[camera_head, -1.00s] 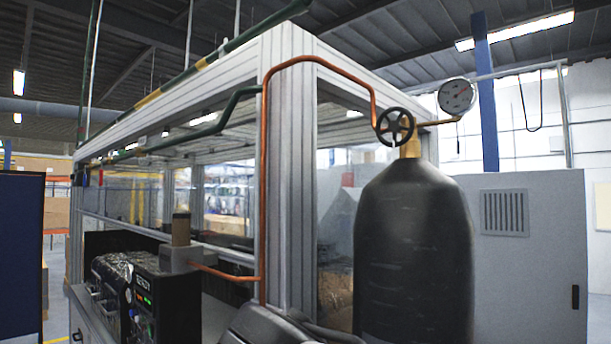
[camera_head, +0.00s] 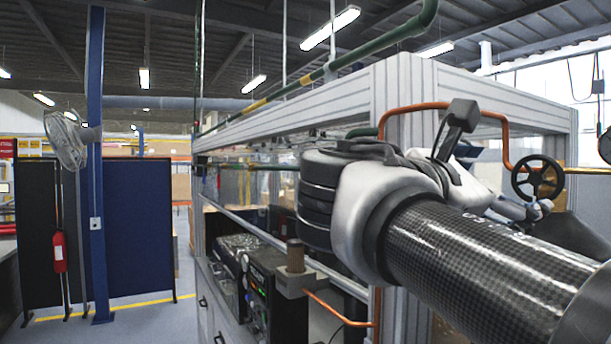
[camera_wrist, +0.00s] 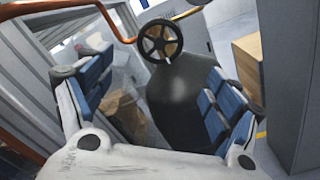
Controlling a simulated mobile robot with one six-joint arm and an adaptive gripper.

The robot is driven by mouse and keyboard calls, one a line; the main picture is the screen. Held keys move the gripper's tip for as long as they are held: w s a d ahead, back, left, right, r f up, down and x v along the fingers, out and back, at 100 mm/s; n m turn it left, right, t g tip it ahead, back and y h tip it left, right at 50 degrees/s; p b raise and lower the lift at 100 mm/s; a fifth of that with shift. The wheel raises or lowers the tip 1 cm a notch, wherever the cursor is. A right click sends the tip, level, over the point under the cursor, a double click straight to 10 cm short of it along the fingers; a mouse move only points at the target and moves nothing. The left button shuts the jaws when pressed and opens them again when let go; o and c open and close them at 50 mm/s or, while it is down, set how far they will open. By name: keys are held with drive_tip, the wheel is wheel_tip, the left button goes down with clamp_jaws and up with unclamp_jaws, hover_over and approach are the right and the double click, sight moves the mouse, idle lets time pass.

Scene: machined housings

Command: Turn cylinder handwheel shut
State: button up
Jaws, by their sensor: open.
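The dark spoked handwheel (camera_head: 538,177) stands on top of the black gas cylinder (camera_head: 577,232) at the right of the head view. In the wrist view the handwheel (camera_wrist: 160,40) shows whole at upper middle, above the cylinder's dark shoulder (camera_wrist: 180,108). My gripper (camera_wrist: 155,74) is open and empty, its blue-padded fingers spread to left and right below the wheel in the picture. The wheel lies beyond the fingertips, apart from them. In the head view my gripper (camera_head: 518,208) is partly hidden behind my arm, just left of and below the wheel.
A copper pipe (camera_head: 508,140) runs from the frame post toward the valve. A pressure gauge (camera_head: 605,146) is cut off at the right edge. The aluminium-framed enclosure (camera_head: 405,85) stands beside the cylinder. A cardboard box (camera_wrist: 248,66) and a grey cabinet (camera_wrist: 290,85) stand right of the cylinder.

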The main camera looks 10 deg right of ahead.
sight(532, 182)
drive_tip(key=p+x, duration=0.2)
drive_tip(key=x, duration=1)
drive_tip(key=shift+w+d, duration=0.2)
drive_tip(key=shift+c, duration=0.4)
drive_tip(key=c, duration=1)
